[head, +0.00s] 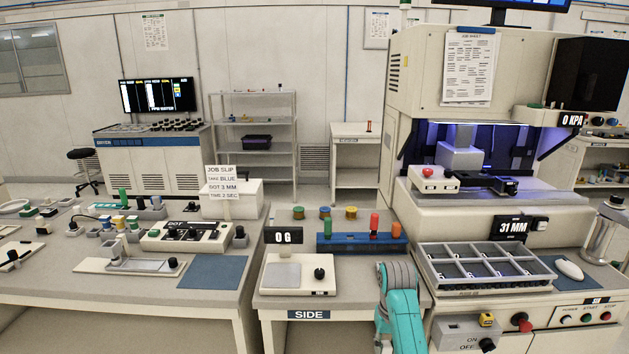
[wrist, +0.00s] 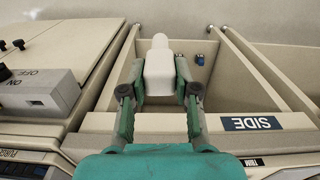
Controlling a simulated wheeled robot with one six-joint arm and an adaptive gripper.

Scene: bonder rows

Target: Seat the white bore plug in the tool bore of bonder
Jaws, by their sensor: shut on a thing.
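The white bore plug (wrist: 158,68) is between the two teal fingers of my gripper (wrist: 160,78) in the wrist view. It has a wide body and a narrower rounded end pointing up in the picture. The gripper is shut on its sides. In the head view only my teal arm shows, low in front of the side table; gripper and plug are hidden there. The bonder (head: 424,60) stands at the right, with a violet-lit work bay (head: 480,150). I cannot make out its tool bore in either view.
The side table (head: 345,283) carries a scale (head: 298,274) and a blue rack (head: 338,243) with coloured pieces. A grey compartment tray (head: 428,267) is on the bonder's front ledge. An ON/OFF switch box (wrist: 40,94) is left of my gripper in the wrist view.

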